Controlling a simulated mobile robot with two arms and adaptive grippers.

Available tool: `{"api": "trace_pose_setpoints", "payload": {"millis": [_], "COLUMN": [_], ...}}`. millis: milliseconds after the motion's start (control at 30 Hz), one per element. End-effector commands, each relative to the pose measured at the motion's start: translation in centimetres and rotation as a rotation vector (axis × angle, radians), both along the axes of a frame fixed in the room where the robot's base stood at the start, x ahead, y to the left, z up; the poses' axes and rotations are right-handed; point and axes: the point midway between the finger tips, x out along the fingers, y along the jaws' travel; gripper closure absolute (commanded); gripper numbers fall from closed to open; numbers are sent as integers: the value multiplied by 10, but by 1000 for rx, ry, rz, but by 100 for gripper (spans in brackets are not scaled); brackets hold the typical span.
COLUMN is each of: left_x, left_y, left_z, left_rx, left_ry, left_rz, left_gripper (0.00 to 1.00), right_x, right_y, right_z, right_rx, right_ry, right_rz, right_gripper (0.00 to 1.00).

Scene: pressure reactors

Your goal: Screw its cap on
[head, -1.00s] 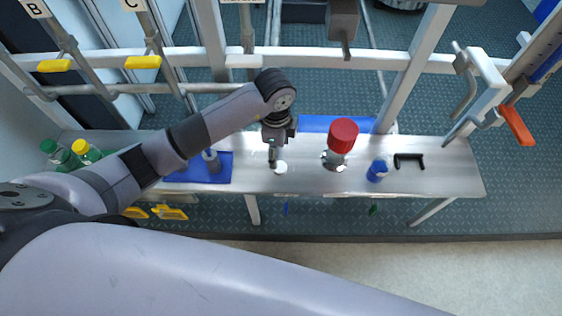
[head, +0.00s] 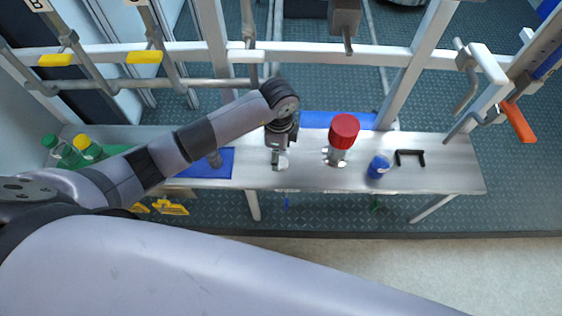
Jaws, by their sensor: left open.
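My left gripper (head: 277,164) points down over the bench, open, with nothing seen between its fingers. A small white round thing, perhaps a cap, (head: 283,161) lies on the bench right at the fingertips and is partly hidden by them; I cannot tell if they touch. A clear vessel with a large red top (head: 343,131) stands upright to the right. A small blue container (head: 378,166) stands further right. A small grey bottle-like thing (head: 215,159) stands on a blue mat (head: 222,170), partly behind my arm. My right gripper is not in view.
The metal bench (head: 311,177) also holds a black handle-shaped piece (head: 410,158) at right and green bottles with green and yellow caps (head: 88,148) at left. A second blue mat (head: 322,120) lies behind. Frame posts and a valve with an orange lever (head: 518,122) rise behind.

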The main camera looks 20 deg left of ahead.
Motion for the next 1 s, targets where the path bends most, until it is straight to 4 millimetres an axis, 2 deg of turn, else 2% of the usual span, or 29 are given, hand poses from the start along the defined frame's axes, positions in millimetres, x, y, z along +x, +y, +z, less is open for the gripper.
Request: {"api": "trace_pose_setpoints", "payload": {"millis": [100,233,667,1000], "left_x": [-1,-1,0,0], "left_y": [-6,-5,-5,-5], "left_z": [-20,-36,-40,-40], "left_rx": [0,1,0,0], "left_ry": [4,3,0,0], "left_rz": [-1,0,-1,-1], "left_gripper": [43,43,43,66], "right_x": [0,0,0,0], "right_y": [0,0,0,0], "right_z": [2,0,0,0], "right_rx": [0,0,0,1], "right_ry": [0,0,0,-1], "right_rz": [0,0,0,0], "right_gripper": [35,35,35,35]}}
